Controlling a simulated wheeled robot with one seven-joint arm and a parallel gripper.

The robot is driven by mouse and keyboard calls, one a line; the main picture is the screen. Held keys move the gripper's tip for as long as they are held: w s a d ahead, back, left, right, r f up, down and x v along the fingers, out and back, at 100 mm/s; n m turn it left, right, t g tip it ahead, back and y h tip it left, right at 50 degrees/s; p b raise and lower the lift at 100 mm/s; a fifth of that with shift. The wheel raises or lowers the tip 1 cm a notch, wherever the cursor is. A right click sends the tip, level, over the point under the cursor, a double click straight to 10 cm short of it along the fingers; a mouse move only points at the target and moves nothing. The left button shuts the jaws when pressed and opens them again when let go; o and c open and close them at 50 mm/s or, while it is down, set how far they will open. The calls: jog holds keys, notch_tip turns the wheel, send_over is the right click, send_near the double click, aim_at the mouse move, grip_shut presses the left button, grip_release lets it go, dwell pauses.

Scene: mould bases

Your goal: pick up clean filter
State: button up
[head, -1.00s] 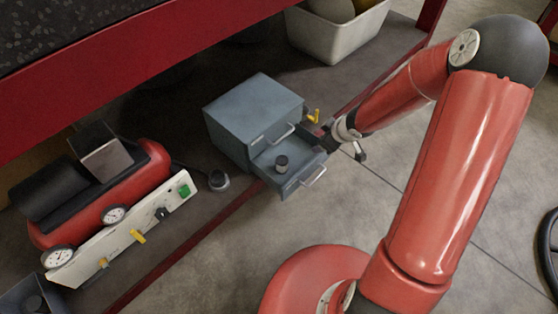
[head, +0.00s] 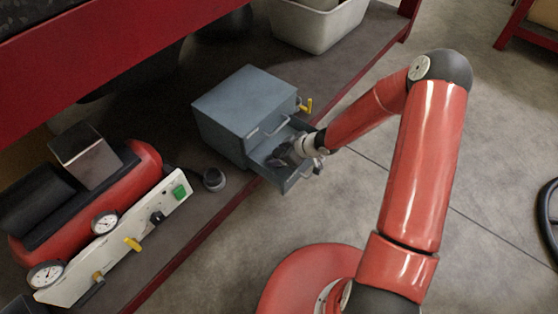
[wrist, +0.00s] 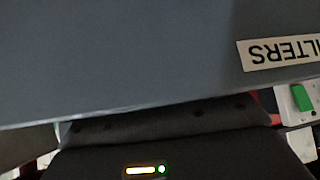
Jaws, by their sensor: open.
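A blue-grey cabinet (head: 245,105) stands on the low shelf with its lower drawer (head: 284,182) pulled out. My gripper (head: 288,157) reaches into or just over this open drawer, from the right. The small dark cylindrical filter in the drawer is now hidden behind my gripper and wrist. In the wrist view the cabinet's face (wrist: 120,60) fills the upper part, with an upside-down label (wrist: 283,52) ending in "ILTERS". My gripper's fingertips and any filter between them cannot be made out there. My gripper is open.
A red compressor (head: 150,160) with gauges and a white panel (head: 125,240) stands left of the cabinet. A grey-rimmed dark cup-like part (head: 214,179) sits between them. A yellow handle (head: 306,105) sticks out right of the cabinet. A pale bin (head: 320,30) stands behind.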

jog(key=shift+w+a+f, duration=0.1)
jog(key=shift+a+f, duration=0.1)
jog(key=shift+c, duration=0.5)
jog(key=c, duration=1)
